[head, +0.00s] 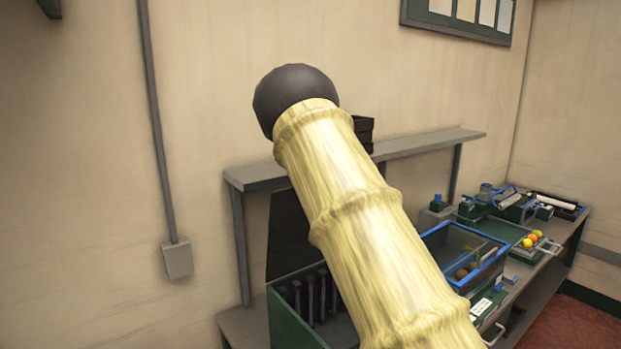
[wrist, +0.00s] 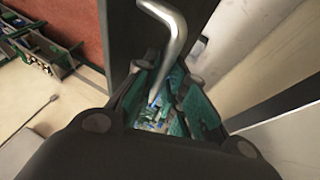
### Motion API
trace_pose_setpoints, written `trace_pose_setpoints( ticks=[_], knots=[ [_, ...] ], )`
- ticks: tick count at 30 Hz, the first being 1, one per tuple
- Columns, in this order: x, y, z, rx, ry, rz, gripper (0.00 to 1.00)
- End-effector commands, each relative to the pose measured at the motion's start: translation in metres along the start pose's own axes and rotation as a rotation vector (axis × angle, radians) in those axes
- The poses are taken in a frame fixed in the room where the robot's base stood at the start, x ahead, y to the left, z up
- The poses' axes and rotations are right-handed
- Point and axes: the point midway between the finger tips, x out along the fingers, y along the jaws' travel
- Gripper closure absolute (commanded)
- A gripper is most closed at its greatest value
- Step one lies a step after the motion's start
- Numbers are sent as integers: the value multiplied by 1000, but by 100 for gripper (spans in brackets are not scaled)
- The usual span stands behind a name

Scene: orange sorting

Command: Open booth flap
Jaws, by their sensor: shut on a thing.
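In the wrist view my gripper (wrist: 162,108) has its dark fingers around a bent, pale metal handle (wrist: 178,38). The handle comes in from the top and runs down between the fingers. A dark flat panel (wrist: 119,38) stands just left of the handle; I cannot tell whether it is the booth flap or whether the handle is fixed to it. In the head view my gripper is not visible. A blue-rimmed box (head: 438,229) with dark round items inside stands on the bench, partly hidden by my pale, ribbed arm.
A green slotted box (head: 278,318) with a raised dark panel (head: 284,232) stands at the bench's near end. A grey shelf (head: 428,143) runs above. Red floor (head: 592,325) is clear at the lower right.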

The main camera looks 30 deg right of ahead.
Motion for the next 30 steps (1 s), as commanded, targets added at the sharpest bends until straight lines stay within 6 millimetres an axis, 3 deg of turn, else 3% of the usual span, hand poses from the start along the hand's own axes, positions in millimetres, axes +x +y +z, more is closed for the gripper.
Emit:
trace_pose_setpoints(
  ticks=[1, 6, 7, 10, 22, 30],
  knots=[
    [9, -4, 7, -7, -11, 6, 100],
    [10, -4, 7, -7, -11, 6, 100],
    [10, -4, 7, -8, -11, 6, 82],
    [8, -3, 6, -6, -9, 5, 66],
    [-1, -2, 2, -2, -2, 1, 66],
    [-40, -4, 1, -3, -2, -1, 66]
  ],
)
